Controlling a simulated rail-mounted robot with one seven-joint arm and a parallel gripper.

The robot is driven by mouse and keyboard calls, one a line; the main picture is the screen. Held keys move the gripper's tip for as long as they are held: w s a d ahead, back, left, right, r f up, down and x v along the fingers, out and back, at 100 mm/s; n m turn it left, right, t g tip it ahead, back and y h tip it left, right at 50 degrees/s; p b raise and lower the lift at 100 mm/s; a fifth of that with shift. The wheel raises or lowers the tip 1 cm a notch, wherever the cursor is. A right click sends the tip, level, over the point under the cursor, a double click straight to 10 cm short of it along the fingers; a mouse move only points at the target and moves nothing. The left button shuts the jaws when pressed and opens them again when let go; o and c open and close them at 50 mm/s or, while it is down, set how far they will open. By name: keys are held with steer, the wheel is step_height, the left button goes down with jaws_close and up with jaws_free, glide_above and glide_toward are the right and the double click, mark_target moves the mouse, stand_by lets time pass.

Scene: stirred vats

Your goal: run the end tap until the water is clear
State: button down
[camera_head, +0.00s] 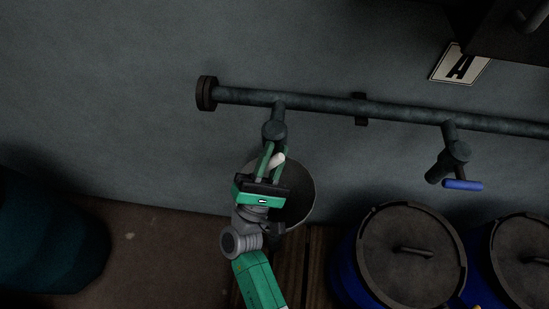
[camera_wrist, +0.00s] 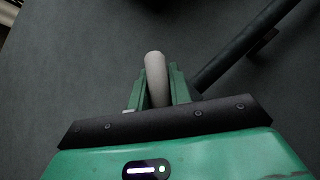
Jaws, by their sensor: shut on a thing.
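The end tap (camera_head: 274,131) hangs from the wall pipe near its capped left end. Its pale lever handle (camera_head: 277,159) lies between my fingers. My gripper (camera_head: 271,160) is shut on this handle. In the wrist view the pale, rounded handle (camera_wrist: 156,72) sticks up between the two green fingers of my gripper (camera_wrist: 158,90). A pale round bucket (camera_head: 306,205) stands below the tap, partly hidden by my gripper and arm. I cannot see the tap's mouth or any water, so I cannot tell its colour.
The wall pipe (camera_head: 320,102) runs right to a second tap (camera_head: 452,157) with a blue handle (camera_head: 463,185). Lidded blue barrels (camera_head: 410,256) stand at the lower right. A dark teal vat (camera_head: 50,240) is at the lower left. A sign marked A (camera_head: 460,65) is on the wall.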

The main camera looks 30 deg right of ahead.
steer(key=shift+a+n+t+y+b, duration=0.1)
steer(key=shift+n+t+y+b, duration=0.2)
steer(key=shift+n+t+y, duration=0.65)
steer(key=shift+n+t+y+b, duration=0.4)
steer(key=shift+n+t, duration=0.75)
steer(key=shift+n, duration=0.6)
steer(key=shift+w+n+t+y, duration=0.1)
steer(key=shift+n+t+y, duration=0.45)
steer(key=shift+n+t, duration=0.05)
steer(key=c, duration=1.3)
jaws_free()
steer(key=b+v, duration=0.1)
steer(key=v, duration=0.6)
steer(key=shift+s+a+f+b, duration=0.25)
steer(key=shift+b, duration=0.15)
